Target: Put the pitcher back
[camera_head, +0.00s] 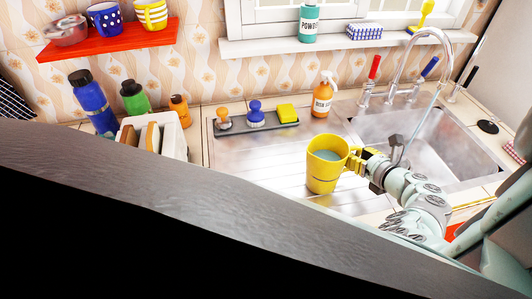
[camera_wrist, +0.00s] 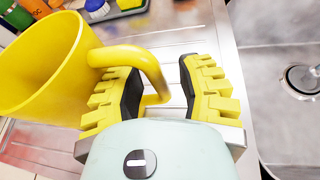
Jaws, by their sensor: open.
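The yellow pitcher (camera_head: 322,176) stands upright on the metal drainboard left of the sink, with a pale bluish surface showing inside it. In the wrist view the pitcher (camera_wrist: 35,75) is at the left, and its curved handle (camera_wrist: 152,62) reaches toward my gripper. My gripper (camera_head: 362,160) is at the pitcher's right side. In the wrist view its yellow toothed fingers (camera_wrist: 160,82) are apart, with part of the handle between them near the left finger. I cannot tell whether that finger touches the handle.
Behind the pitcher is a dark tray (camera_head: 258,124) with brushes and a yellow sponge. An orange spray bottle (camera_head: 322,98) stands near it. The sink (camera_head: 425,140) and faucet (camera_head: 428,40) are at the right. A white rack (camera_head: 165,135) and bottles stand left. A red shelf (camera_head: 110,42) holds mugs.

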